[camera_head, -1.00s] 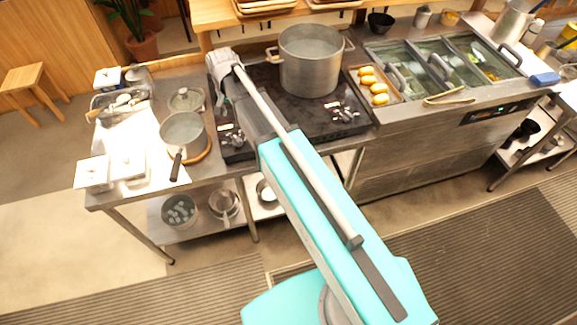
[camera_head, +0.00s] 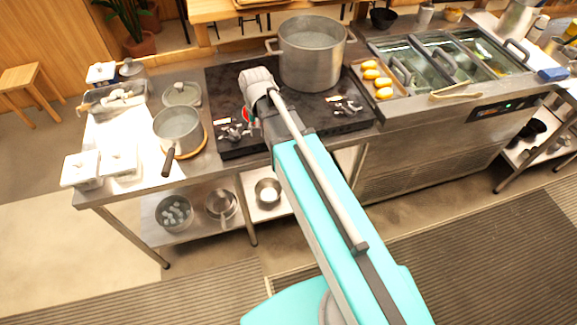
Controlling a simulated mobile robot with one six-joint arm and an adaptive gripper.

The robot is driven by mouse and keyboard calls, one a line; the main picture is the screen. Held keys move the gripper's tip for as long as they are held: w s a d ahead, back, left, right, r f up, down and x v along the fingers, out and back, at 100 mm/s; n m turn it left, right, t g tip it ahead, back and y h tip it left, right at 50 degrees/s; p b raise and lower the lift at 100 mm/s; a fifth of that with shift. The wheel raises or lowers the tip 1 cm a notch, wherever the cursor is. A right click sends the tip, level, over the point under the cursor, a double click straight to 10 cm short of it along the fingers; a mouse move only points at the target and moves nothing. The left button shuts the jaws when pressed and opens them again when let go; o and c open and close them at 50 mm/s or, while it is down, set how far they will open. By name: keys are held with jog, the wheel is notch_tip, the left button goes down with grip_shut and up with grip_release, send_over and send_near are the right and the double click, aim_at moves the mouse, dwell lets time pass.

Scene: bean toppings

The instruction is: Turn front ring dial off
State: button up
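The black cooktop (camera_head: 228,88) lies on the steel counter, with a large pot at its back right. Dial settings are too small to read.
The large steel pot (camera_head: 311,56) stands close to the right of my wrist. A saucepan (camera_head: 178,131) with a dark handle sits on the counter left of the cooktop. A tray (camera_head: 398,90) of yellow food lies to the right. White lidded containers (camera_head: 81,168) stand far left.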

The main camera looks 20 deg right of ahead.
jog(key=s+d+f+n+b, duration=0.2)
jog(key=s+d+f+b, duration=0.4)
jog(key=s, duration=0.3)
jog(key=shift+d+f+b, duration=0.2)
jog(key=shift+f+b, duration=0.35)
jog(key=shift+f, duration=0.3)
notch_tip(320, 180, up, 15)
jog(key=n+p, duration=0.5)
jog(key=p, duration=1)
send_over(233, 132)
jog(key=shift+r, duration=0.2)
jog(key=shift+f, duration=0.2)
notch_tip(233, 132, down, 13)
jog(key=b, duration=1.3)
jog(key=shift+f, duration=0.2)
jog(key=shift+c, duration=0.2)
